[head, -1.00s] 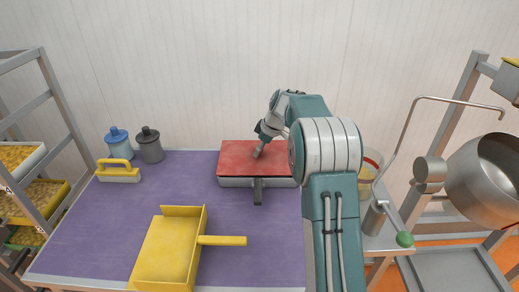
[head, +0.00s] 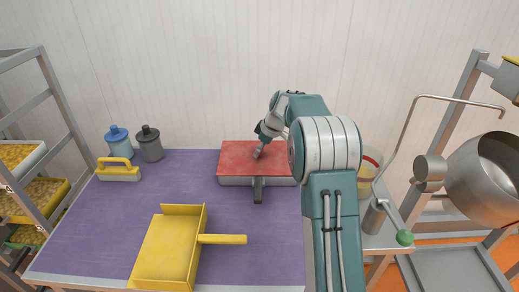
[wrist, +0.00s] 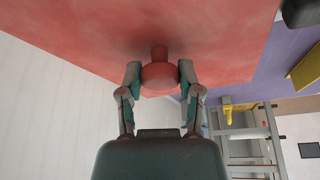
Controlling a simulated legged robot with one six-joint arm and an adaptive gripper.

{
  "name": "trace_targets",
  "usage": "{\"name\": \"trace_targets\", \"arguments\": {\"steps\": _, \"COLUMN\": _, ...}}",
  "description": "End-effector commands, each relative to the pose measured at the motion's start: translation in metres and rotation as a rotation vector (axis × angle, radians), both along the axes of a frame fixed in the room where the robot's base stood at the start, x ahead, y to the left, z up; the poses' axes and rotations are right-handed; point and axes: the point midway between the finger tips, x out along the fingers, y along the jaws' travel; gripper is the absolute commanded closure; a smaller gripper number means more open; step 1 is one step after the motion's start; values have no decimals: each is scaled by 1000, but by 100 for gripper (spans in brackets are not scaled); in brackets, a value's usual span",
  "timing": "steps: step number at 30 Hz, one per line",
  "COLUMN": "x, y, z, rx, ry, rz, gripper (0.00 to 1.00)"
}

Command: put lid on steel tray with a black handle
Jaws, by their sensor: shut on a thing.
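The red lid (head: 236,155) lies flat over the steel tray (head: 234,182) at the back of the table. The tray's black handle (head: 258,190) points toward the front. My gripper (head: 258,155) is above the middle of the lid. In the wrist view my gripper (wrist: 159,75) is shut on the red knob (wrist: 159,74) of the lid (wrist: 90,35), one finger on each side. The lid covers the tray's inside. I cannot tell whether the lid's edges are fully seated on the rim.
A yellow scoop-like pan (head: 170,250) lies at the table's front. A yellow-handled brush (head: 118,172), a blue-lidded jar (head: 118,142) and a dark-lidded jar (head: 150,146) stand at the back left. The purple tabletop (head: 100,220) is clear at left. A steel pot (head: 485,180) is at right.

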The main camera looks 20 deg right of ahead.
Motion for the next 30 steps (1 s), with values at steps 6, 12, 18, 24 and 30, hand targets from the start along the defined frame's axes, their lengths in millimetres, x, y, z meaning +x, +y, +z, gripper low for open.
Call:
{"name": "trace_targets", "arguments": {"steps": 6, "x": 0, "y": 0, "z": 0, "rx": -1, "ry": -1, "rz": 0, "gripper": 100}}
{"name": "trace_targets", "arguments": {"steps": 12, "x": 0, "y": 0, "z": 0, "rx": -1, "ry": -1, "rz": 0, "gripper": 14}}
{"name": "trace_targets", "arguments": {"steps": 18, "x": 0, "y": 0, "z": 0, "rx": -1, "ry": -1, "rz": 0, "gripper": 14}}
{"name": "trace_targets", "arguments": {"steps": 24, "x": 0, "y": 0, "z": 0, "rx": 0, "ry": 0, "rz": 0, "gripper": 0}}
{"name": "trace_targets", "arguments": {"steps": 30, "x": 0, "y": 0, "z": 0, "rx": 0, "ry": 0, "rz": 0, "gripper": 0}}
